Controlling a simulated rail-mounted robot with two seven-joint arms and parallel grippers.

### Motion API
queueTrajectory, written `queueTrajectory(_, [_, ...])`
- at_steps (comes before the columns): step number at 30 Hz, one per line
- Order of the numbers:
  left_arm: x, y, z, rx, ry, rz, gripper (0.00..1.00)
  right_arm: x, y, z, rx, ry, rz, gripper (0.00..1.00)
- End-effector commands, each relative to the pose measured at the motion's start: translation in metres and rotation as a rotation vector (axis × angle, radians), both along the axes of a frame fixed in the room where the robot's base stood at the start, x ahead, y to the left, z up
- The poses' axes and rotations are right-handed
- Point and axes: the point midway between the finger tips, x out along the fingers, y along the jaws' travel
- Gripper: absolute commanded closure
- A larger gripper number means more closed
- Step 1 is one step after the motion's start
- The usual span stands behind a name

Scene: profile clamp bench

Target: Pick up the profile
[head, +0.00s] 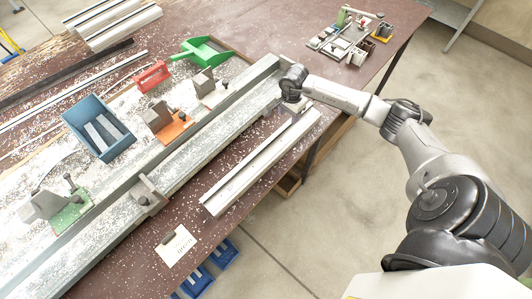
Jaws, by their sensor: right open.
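A pale grey profile (245,175) lies slantwise on the brown bench top, along the front side of the long clamp rail. Its near end is at lower left and its far end is under my right arm. My right gripper (297,107) is at that far end, pointing down and open. The fingers are small and partly hidden by the wrist, so I cannot tell whether they touch the profile. My left gripper is not in view.
The long grey rail (190,143) runs beside the profile, with a metal block (148,193) against it. Clamps on green (72,214) and orange bases, a blue bin (78,118) and a green dustpan (200,52) stand behind. A paper card (175,250) lies near the front edge.

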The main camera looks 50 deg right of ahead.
Motion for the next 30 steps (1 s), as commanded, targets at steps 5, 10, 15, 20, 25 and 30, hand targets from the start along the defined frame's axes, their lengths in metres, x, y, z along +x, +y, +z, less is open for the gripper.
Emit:
queueTrajectory(5, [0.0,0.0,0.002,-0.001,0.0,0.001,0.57,-0.003,-0.001,-0.025,0.004,0.001,-0.002,0.49])
queueTrajectory(10, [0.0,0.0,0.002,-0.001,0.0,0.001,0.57,-0.004,-0.001,-0.037,0.002,0.001,0.0,0.49])
queueTrajectory(15, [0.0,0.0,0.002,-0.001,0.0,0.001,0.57,-0.003,-0.002,-0.039,0.0,0.0,0.0,0.49])
queueTrajectory(20, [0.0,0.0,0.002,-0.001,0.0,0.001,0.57,-0.003,-0.002,-0.039,0.0,0.0,0.0,0.54])
queueTrajectory(25, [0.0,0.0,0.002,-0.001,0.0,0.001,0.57,-0.003,-0.002,-0.039,0.0,0.0,0.0,0.7])
queueTrajectory(30, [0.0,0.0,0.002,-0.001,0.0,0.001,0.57,-0.003,-0.002,-0.038,0.0,0.0,0.0,0.86])
